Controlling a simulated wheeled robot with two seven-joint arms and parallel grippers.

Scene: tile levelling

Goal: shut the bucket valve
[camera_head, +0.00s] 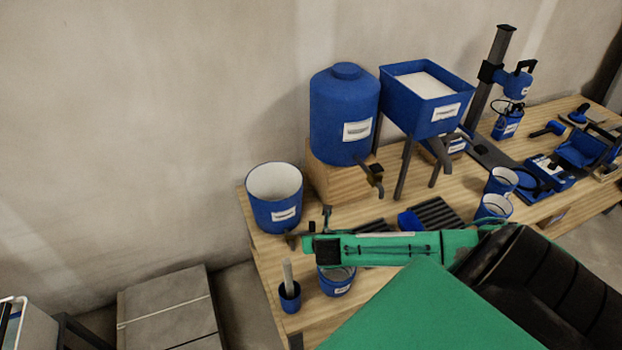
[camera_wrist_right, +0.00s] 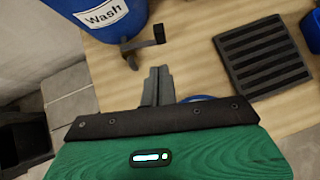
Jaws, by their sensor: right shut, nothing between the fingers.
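The blue bucket (camera_head: 273,205) with a white inside stands at the left end of the wooden bench. It also shows in the right wrist view (camera_wrist_right: 98,12), labelled "Wash". Its dark valve (camera_wrist_right: 143,42) is low on its front, with a lever sticking out to the right. In the head view the valve (camera_head: 291,240) is small and partly beside my arm. My left gripper is out of view.
A blue tank (camera_head: 345,110) with a tap stands on a wooden block behind. A blue hopper (camera_head: 425,110) is right of it. A dark ribbed rack (camera_wrist_right: 262,55) lies right of my fingers. Small blue pots (camera_head: 290,297) stand near the bench's front left edge.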

